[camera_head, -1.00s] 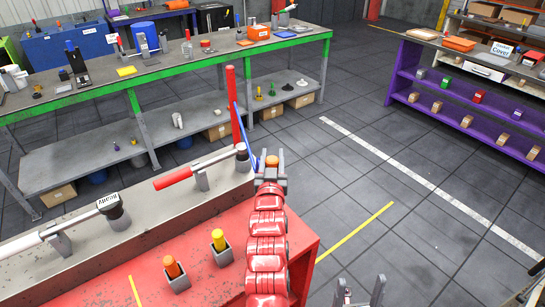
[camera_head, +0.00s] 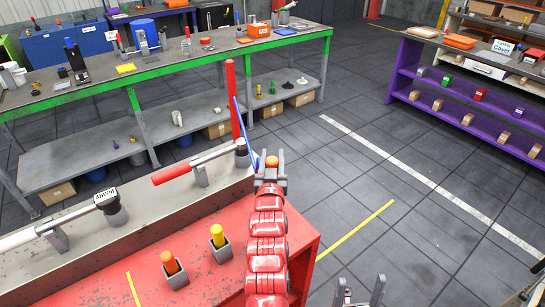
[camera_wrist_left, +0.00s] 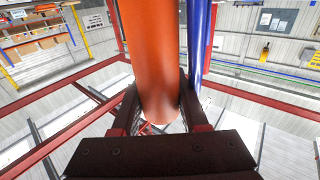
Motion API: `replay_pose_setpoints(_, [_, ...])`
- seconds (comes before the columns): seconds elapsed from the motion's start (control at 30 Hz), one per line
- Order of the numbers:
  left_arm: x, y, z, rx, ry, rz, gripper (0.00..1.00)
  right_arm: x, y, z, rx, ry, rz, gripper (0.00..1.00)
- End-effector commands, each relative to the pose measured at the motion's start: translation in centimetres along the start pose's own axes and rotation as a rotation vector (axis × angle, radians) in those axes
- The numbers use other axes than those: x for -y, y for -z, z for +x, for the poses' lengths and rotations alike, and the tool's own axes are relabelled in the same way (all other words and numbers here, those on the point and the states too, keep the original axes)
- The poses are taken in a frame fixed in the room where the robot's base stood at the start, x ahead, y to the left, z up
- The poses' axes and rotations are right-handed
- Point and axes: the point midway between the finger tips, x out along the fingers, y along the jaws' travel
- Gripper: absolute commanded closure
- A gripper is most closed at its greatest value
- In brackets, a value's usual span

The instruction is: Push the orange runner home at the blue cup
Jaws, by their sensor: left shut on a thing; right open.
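My left gripper (camera_head: 271,178) is beyond the right end of the red bench, shut on an orange cylinder (camera_head: 272,161). In the left wrist view the orange cylinder (camera_wrist_left: 152,65) stands between the fingers, with a blue rod (camera_wrist_left: 197,45) close on its right. In the head view the blue rod (camera_head: 244,135) leans beside a red post (camera_head: 233,100). I cannot make out a blue cup. An orange peg (camera_head: 169,261) and a yellow peg (camera_head: 217,235) stand in separate grey holders on the bench. My right gripper (camera_head: 359,297) is open and empty at the bottom edge.
The red bench (camera_head: 205,272) carries a grey beam with a red-handled lever (camera_head: 172,175) and a dark cap labelled "Ready" (camera_head: 107,198). A green-edged workbench (camera_head: 130,84) stands behind, and purple shelves (camera_head: 455,100) at right.

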Motion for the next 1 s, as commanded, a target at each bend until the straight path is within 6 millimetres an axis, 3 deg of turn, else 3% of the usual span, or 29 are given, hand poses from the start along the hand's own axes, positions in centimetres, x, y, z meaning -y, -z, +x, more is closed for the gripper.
replay_pose_setpoints(1.0, [0.1, -2.6, -0.1, -0.004, 0.001, -0.001, 1.00, 0.1, -0.4, -2.5, 0.000, 0.000, 0.000, 0.27])
